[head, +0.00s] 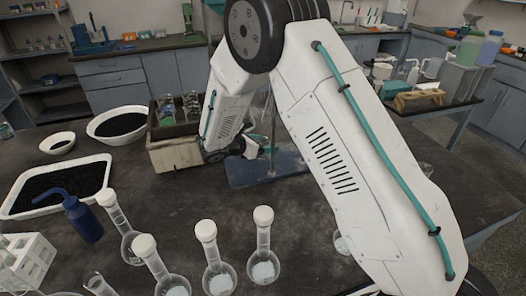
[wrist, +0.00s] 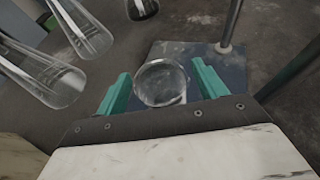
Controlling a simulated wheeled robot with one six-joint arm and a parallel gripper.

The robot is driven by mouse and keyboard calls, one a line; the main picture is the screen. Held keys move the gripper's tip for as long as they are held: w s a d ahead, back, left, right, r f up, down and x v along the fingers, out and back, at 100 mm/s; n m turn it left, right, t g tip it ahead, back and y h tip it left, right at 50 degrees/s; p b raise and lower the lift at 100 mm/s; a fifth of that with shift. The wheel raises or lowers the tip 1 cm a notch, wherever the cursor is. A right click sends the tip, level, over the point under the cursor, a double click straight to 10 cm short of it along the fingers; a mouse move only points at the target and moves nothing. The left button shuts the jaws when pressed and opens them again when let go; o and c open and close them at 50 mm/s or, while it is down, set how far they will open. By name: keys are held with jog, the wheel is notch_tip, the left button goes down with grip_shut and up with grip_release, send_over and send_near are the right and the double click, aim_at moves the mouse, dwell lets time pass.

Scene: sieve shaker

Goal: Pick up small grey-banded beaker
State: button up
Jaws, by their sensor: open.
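In the wrist view a small round clear glass vessel (wrist: 162,84), seen from above, looks like the beaker. Its pale rim shows, but I cannot make out a grey band. My gripper (wrist: 162,74) is open, with one teal finger on each side of the glass. Gaps show between the fingers and the rim. The glass appears in front of a blue-grey plate (wrist: 215,80); I cannot tell if it rests on it. In the head view my arm hides the beaker, and only a bit of my gripper shows near the blue plate (head: 262,170).
A rod (wrist: 230,25) rises from the plate. Glass vessels (wrist: 75,28) stand to the left in the wrist view. In the head view a wooden crate (head: 178,153) is left of the plate. Several stoppered flasks (head: 264,262) stand at the front, with a blue wash bottle (head: 84,221).

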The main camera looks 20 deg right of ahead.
jog(key=c, duration=1.1)
jog(key=shift+o, duration=0.2)
jog(key=shift+r, duration=0.1)
